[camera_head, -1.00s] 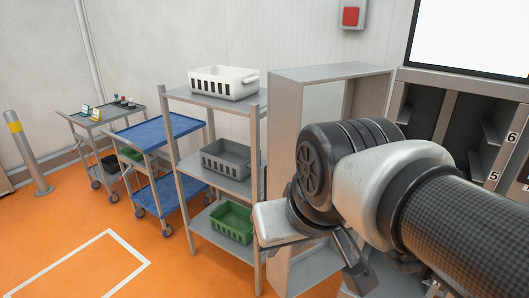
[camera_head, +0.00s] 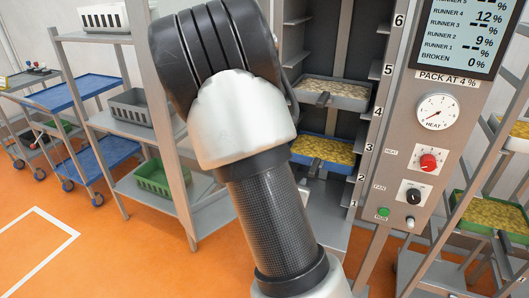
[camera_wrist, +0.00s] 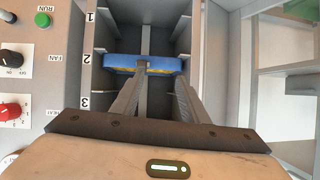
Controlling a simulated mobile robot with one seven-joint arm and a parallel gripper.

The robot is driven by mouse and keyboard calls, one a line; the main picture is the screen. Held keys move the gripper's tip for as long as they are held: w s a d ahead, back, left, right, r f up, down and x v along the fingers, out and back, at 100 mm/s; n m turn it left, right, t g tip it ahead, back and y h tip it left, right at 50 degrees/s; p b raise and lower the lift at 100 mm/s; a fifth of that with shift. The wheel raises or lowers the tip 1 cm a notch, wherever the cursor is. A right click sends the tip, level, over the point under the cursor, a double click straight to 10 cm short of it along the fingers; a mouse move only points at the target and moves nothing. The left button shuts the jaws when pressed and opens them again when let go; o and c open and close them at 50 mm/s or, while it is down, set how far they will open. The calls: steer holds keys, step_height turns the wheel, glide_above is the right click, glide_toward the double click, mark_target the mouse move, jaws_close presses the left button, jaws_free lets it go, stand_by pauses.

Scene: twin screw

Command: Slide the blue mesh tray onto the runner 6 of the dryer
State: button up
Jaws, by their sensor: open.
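The blue tray (camera_head: 322,151), filled with yellow pieces, sits in the dryer (camera_head: 349,45) at runner 2. It also shows in the wrist view (camera_wrist: 168,63) level with label 2, a small handle at its front. My gripper (camera_wrist: 160,77) is open in front of this tray. Its fingers point at the tray front, the left fingertip near the handle; I cannot tell whether they touch. My arm hides the gripper in the head view. A grey tray (camera_head: 335,94) with similar pieces sits at runner 4. Runner 6, beside label 6 (camera_head: 398,20), looks empty where visible.
The dryer's control panel (camera_head: 424,140) stands right of the opening, with knobs and a display reading 12 % and 9 %. A rack at right holds a green tray (camera_head: 495,214). A shelf (camera_head: 100,37) with bins and a blue cart (camera_head: 76,93) stand at left. Orange floor lies open front left.

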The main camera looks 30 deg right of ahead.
mark_target(315, 165)
steer(key=w+d+f+b, duration=0.1)
steer(key=w+d+b, duration=0.1)
steer(key=d, duration=0.2)
steer(key=w+d+f+h+b, duration=0.1)
steer(key=w+d+f+b, duration=0.1)
steer(key=d, duration=0.2)
steer(key=w+d+f+h+b, duration=0.1)
steer(key=w+d+f+b, duration=0.1)
steer(key=d, duration=0.3)
steer(key=shift+w+f, duration=0.2)
steer(key=shift+w, duration=0.25)
steer(key=shift+w+d+t+b, duration=0.3)
steer(key=shift+w+d, duration=0.1)
steer(key=shift+d, duration=0.1)
steer(key=c, duration=0.8)
steer(key=shift+o, duration=0.3)
jaws_close()
